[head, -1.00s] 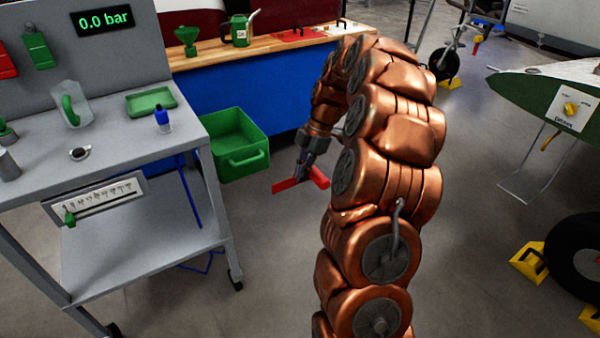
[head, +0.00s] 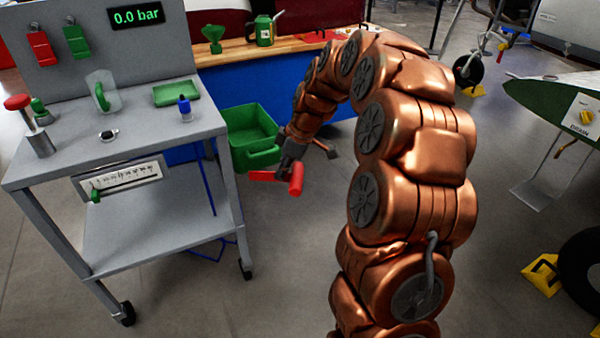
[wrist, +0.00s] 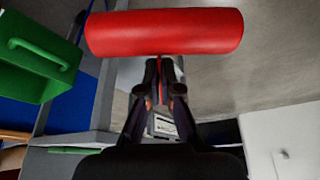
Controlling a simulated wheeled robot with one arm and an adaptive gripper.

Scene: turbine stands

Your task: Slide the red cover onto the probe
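The red cover (head: 296,180) is a smooth red cylinder with a flat red part reaching left in the head view. It hangs at the end of my arm, right of the grey cart and in front of the green bin. In the wrist view the cover (wrist: 165,32) lies crosswise beyond the fingertips. My gripper (wrist: 160,70) is shut on a thin red tab of the cover. In the head view my gripper (head: 287,164) is small and partly hidden by the cover. I cannot pick out the probe in either view.
The grey wheeled cart (head: 140,130) stands left, with a green tray (head: 177,93), a blue-capped bottle (head: 185,108) and a red-knobbed post (head: 27,122). A green bin (head: 250,130) is behind my gripper. A green-and-white body (head: 555,105) is at right. Floor before the cart is clear.

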